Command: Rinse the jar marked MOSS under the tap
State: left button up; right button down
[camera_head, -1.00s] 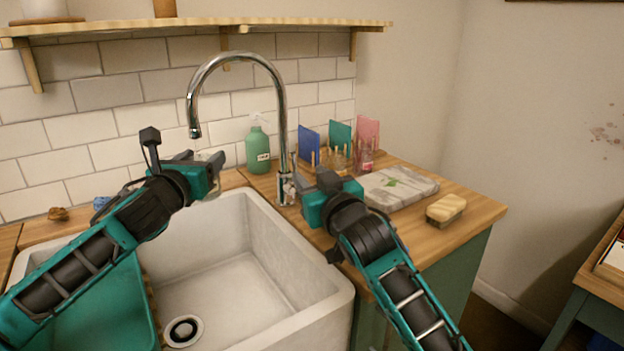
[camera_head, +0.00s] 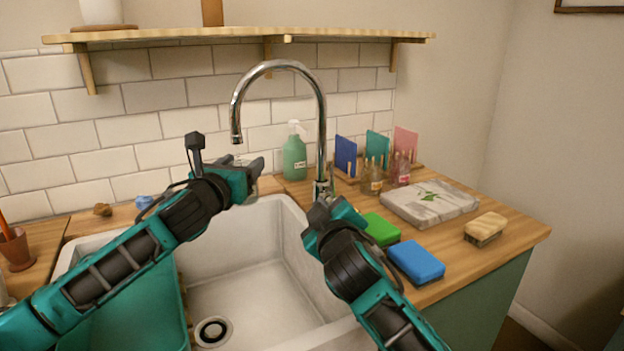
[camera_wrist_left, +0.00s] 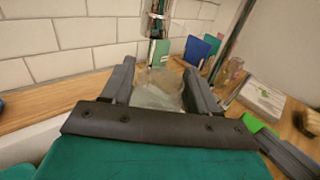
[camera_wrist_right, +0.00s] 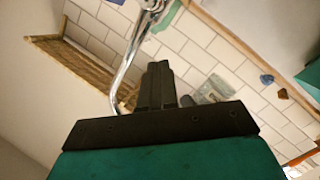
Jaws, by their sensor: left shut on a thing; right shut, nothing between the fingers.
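A clear glass jar (camera_wrist_left: 158,90) sits between the fingers of my left gripper (camera_head: 258,168), which is shut on it. In the head view the jar shows only faintly (camera_head: 240,159), just below the spout of the chrome tap (camera_head: 322,120). No label is readable on it. No water shows at the spout. My right gripper (camera_head: 322,208) is in front of the tap's base, its tips partly hidden by its own body. In the right wrist view its fingers (camera_wrist_right: 158,88) are together and empty, with the tap pipe (camera_wrist_right: 125,65) beside them. I cannot tell whether they touch it.
The white sink (camera_head: 290,270) lies below, with a teal board or tray (camera_head: 130,310) at its left. On the right counter are green (camera_head: 381,229) and blue (camera_head: 416,262) sponges, small bottles (camera_head: 373,182), a marble slab (camera_head: 430,203) and a brush (camera_head: 485,228). A green soap bottle (camera_head: 294,158) stands behind.

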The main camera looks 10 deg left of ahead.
jog(key=s+a+n+t+h, duration=0.2)
jog(key=s+a+n+h, duration=0.15)
jog(key=n, duration=0.25)
pick_arm(q)
jog(key=shift+r, duration=0.1)
jog(key=shift+c, duration=1.3)
pick_arm(e)
jog(key=n, duration=0.2)
send_near(332, 185)
jog(key=w+a+r, duration=0.3)
jog(key=a, duration=0.2)
jog(key=shift+t+h, duration=0.4)
jog(key=shift+h, duration=0.15)
jog(key=shift+w+d+r, duration=0.15)
jog(key=shift+w+d, duration=0.6)
jog(key=shift+w, duration=0.05)
jog(key=shift+w+d+r, duration=0.1)
jog(key=shift+w+d, duration=0.7)
jog(key=shift+w, duration=0.05)
jog(key=shift+m, duration=0.3)
